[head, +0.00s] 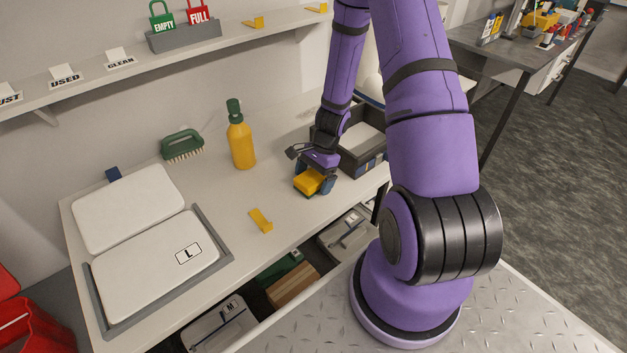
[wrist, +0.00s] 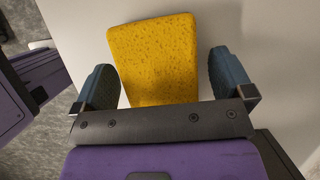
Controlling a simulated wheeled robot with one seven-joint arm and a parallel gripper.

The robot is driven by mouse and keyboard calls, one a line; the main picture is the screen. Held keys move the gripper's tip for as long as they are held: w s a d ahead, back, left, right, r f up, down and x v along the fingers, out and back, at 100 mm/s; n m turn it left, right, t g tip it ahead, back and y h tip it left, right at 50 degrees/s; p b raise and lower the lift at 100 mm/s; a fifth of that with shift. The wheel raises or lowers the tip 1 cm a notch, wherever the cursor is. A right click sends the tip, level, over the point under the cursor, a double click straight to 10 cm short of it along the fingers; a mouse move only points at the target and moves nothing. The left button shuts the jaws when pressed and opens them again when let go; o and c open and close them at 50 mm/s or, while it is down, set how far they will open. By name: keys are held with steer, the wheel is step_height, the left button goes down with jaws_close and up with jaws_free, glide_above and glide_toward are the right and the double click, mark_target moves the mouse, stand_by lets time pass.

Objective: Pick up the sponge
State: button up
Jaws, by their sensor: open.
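The yellow sponge (head: 309,181) lies on the white bench top, in front of the dark grey bin. My gripper (head: 314,180) is down at the sponge, with its dark fingers on either side of it. In the wrist view the porous yellow sponge (wrist: 155,60) sits between the two blue-grey fingertips of my gripper (wrist: 166,85). The gripper is open, with a small gap showing at the left finger and at the right finger. The sponge's near end is hidden behind the black gripper plate.
A dark grey bin (head: 362,160) stands close behind and right of my gripper. A yellow bottle (head: 241,145), a green brush (head: 183,144) and a small yellow bracket (head: 261,220) stand or lie to the left. White lidded trays (head: 128,206) fill the bench's left end. Open drawers lie below the front edge.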

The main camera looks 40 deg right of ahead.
steer(key=c, duration=1)
steer(key=shift+r, duration=0.1)
